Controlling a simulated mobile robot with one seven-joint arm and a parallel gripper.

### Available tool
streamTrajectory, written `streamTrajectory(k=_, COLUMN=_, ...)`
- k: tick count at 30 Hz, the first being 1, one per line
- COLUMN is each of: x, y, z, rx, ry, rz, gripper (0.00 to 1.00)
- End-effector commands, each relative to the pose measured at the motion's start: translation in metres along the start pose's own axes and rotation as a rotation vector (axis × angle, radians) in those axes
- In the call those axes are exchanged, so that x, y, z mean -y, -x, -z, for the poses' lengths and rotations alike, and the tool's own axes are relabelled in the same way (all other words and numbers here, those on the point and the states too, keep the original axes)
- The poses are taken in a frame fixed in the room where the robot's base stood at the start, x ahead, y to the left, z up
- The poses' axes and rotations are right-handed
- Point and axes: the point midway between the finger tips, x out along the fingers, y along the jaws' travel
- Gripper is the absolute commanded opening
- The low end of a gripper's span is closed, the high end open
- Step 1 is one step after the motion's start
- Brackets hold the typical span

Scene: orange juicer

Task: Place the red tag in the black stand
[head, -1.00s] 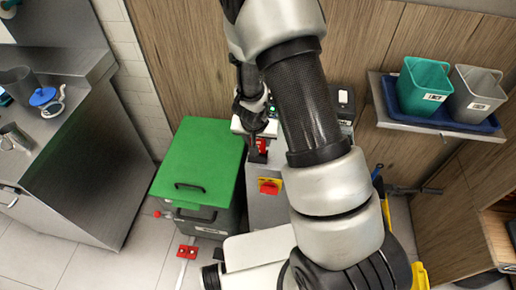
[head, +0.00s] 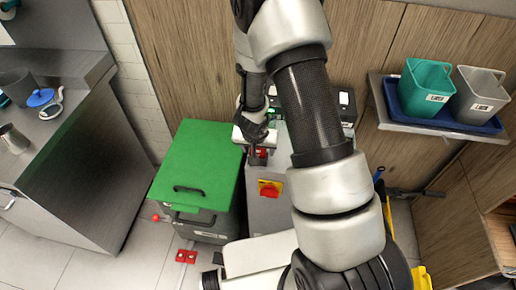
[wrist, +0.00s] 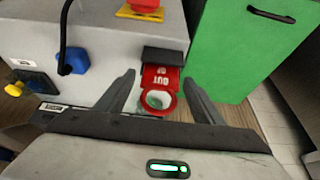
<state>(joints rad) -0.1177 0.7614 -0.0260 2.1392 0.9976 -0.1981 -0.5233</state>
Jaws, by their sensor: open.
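The red tag (wrist: 159,77) with white lettering and a ring-shaped end shows in the wrist view. It sits against the black stand (wrist: 163,56), which is on the grey cabinet. How far it is seated in the stand I cannot tell. My gripper (wrist: 163,86) is open, with one finger on each side of the tag and gaps between. In the head view my gripper (head: 256,150) is over the grey cabinet's top, and the red tag (head: 261,153) is partly hidden beside it.
A green-lidded bin (head: 200,165) stands left of the grey cabinet (head: 262,208). A red and yellow switch (head: 269,189) is on the cabinet. A blue knob (wrist: 73,61) with a black cable lies to one side in the wrist view. A shelf holds teal (head: 426,88) and grey bins.

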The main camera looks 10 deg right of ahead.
Motion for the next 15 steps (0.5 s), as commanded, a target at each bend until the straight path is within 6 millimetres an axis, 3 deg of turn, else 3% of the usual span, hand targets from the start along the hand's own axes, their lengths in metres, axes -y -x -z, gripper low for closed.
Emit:
streamTrajectory(k=5, x=0.001, y=0.009, z=0.002, rx=-0.001, ry=0.002, rz=0.0, gripper=0.62)
streamTrajectory(k=8, x=0.001, y=0.025, z=0.003, rx=-0.002, ry=0.003, rz=0.001, gripper=0.62)
streamTrajectory(k=15, x=0.002, y=0.086, z=0.004, rx=-0.002, ry=0.005, rz=0.002, gripper=0.62)
